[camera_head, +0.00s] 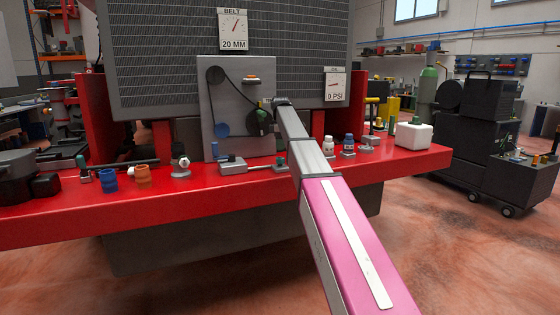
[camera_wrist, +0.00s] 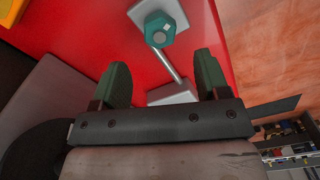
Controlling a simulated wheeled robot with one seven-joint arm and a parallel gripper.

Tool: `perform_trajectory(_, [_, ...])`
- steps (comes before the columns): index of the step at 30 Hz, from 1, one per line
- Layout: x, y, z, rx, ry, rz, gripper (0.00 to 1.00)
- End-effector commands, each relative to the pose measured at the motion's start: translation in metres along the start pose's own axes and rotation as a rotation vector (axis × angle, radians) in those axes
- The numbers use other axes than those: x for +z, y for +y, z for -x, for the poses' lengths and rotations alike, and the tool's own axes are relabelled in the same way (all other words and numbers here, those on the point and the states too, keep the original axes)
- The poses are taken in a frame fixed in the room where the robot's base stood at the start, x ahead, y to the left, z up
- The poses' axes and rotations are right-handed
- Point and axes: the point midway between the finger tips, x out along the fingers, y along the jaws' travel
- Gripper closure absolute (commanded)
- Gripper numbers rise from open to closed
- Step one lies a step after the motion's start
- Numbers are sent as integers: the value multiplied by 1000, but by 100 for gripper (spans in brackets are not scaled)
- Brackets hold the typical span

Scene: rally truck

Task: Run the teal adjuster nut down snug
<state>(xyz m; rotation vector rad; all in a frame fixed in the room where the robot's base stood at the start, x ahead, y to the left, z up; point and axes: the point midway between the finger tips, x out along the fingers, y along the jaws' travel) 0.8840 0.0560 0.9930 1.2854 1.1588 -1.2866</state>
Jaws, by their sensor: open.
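The teal adjuster nut (camera_wrist: 160,30) is a hexagonal nut at the top middle of the wrist view, by a pale grey plate (camera_wrist: 146,12). A thin metal rod (camera_wrist: 164,62) runs from it to a grey block (camera_wrist: 172,94). My gripper (camera_wrist: 160,72) is open and empty, its two dark green fingers apart, with the nut beyond the fingertips and not between them. In the head view, the nut (camera_head: 281,162) is small, at the right end of the rod on the red bench. My gripper (camera_head: 264,104) is above it, in front of the grey panel, partly hidden by my arm.
The red bench (camera_head: 220,198) holds orange (camera_head: 142,176) and blue (camera_head: 108,179) fittings at left, and bottles and a white box (camera_head: 413,136) at right. A grey panel (camera_head: 222,80) with pulleys and belt stands behind. The gauges read 20 MM (camera_head: 233,29) and 0 PSI (camera_head: 336,88).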

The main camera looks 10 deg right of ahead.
Motion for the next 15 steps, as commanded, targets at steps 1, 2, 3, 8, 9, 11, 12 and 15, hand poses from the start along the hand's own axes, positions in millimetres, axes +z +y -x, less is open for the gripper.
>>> perform_trajectory(1, [0,-1,-10,-1,0,0,31])
perform_trajectory(2, [0,-1,-16,-1,0,-1,31])
perform_trajectory(3, [0,-1,-24,-1,0,-1,31])
perform_trajectory(8, [0,-1,-51,-1,0,-1,31])
perform_trajectory(9, [0,-1,-56,-1,0,-1,31])
perform_trajectory(11, [0,-1,-63,-1,1,-1,31])
perform_trajectory(12, [0,0,-67,-1,1,-2,31])
perform_trajectory(15, [0,0,-75,0,1,-2,31])
